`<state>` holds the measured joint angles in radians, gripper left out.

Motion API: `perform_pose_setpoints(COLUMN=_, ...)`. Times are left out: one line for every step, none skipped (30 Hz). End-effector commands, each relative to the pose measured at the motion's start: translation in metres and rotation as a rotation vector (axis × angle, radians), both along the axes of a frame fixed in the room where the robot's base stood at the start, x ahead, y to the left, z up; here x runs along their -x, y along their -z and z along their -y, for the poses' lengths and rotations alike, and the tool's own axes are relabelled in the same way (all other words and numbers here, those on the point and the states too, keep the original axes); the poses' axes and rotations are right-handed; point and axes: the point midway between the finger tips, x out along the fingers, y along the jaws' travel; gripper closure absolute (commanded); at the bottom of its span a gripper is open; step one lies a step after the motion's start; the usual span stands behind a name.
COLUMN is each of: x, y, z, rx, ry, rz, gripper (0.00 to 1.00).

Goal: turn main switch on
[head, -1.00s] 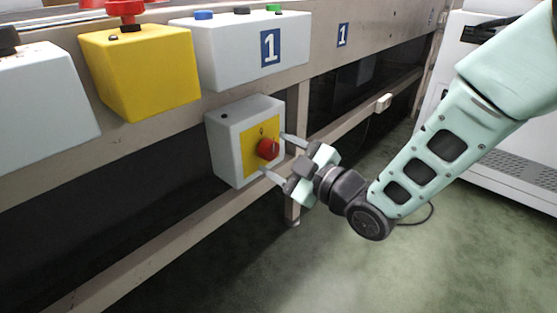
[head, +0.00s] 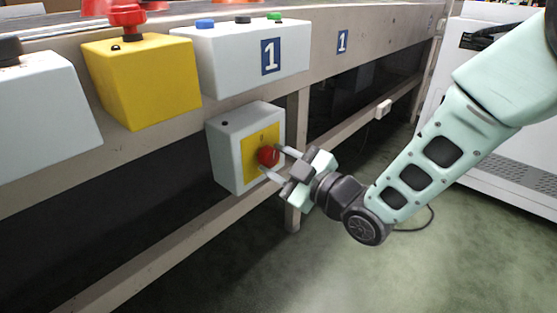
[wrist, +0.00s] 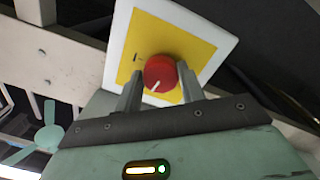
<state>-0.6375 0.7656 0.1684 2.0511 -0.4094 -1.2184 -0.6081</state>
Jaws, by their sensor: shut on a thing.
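The main switch is a grey box (head: 226,155) with a yellow front plate (head: 252,163) and a red rotary knob (head: 268,156), mounted low on the conveyor frame. My gripper (head: 272,162) is shut on the red knob, one finger on each side. The fingers also show in the wrist view (wrist: 160,88), flanking the knob. The marks on the plate are too small to read.
A white box with blue, black and green buttons (head: 254,60) and a yellow box with a red button (head: 145,85) sit above on the conveyor frame. The frame's lower rail (head: 170,245) runs below the switch. The floor (head: 400,275) at right is clear.

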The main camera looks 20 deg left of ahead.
Motion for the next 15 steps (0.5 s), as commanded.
perform_pose_setpoints(x=-0.0001, y=-0.0015, z=0.0005, rx=-0.01, ry=0.0, rz=-0.026, gripper=0.84)
perform_pose_setpoints(x=-0.0001, y=-0.0016, z=0.0005, rx=-0.017, ry=0.0, rz=-0.044, gripper=0.84)
perform_pose_setpoints(x=-0.0002, y=-0.0016, z=0.0006, rx=-0.027, ry=0.001, rz=-0.07, gripper=0.84)
perform_pose_setpoints(x=-0.0001, y=-0.0015, z=0.0006, rx=-0.035, ry=0.002, rz=-0.09, gripper=0.84)
perform_pose_setpoints(x=0.0, y=-0.0016, z=0.0005, rx=-0.045, ry=0.001, rz=-0.114, gripper=0.84)
perform_pose_setpoints(x=-0.0001, y=-0.002, z=0.0007, rx=-0.058, ry=0.001, rz=-0.144, gripper=0.84)
perform_pose_setpoints(x=-0.0003, y=-0.0022, z=0.0009, rx=-0.068, ry=0.002, rz=-0.169, gripper=0.84)
perform_pose_setpoints(x=0.0, y=-0.0023, z=0.0007, rx=-0.078, ry=0.002, rz=-0.194, gripper=0.84)
perform_pose_setpoints(x=0.0001, y=-0.0021, z=0.0007, rx=-0.093, ry=0.002, rz=-0.229, gripper=0.84)
perform_pose_setpoints(x=-0.0002, y=-0.002, z=0.0009, rx=-0.103, ry=0.002, rz=-0.255, gripper=0.84)
perform_pose_setpoints(x=0.0002, y=-0.0022, z=0.0007, rx=-0.114, ry=0.002, rz=-0.282, gripper=0.84)
perform_pose_setpoints(x=0.0004, y=-0.0024, z=0.0006, rx=-0.129, ry=0.002, rz=-0.317, gripper=0.84)
perform_pose_setpoints(x=0.0003, y=-0.0022, z=0.0009, rx=-0.141, ry=0.002, rz=-0.344, gripper=0.84)
perform_pose_setpoints(x=0.0005, y=-0.0022, z=0.0008, rx=-0.151, ry=0.002, rz=-0.371, gripper=0.84)
perform_pose_setpoints(x=0.0008, y=-0.0021, z=0.0006, rx=-0.166, ry=0.002, rz=-0.406, gripper=0.84)
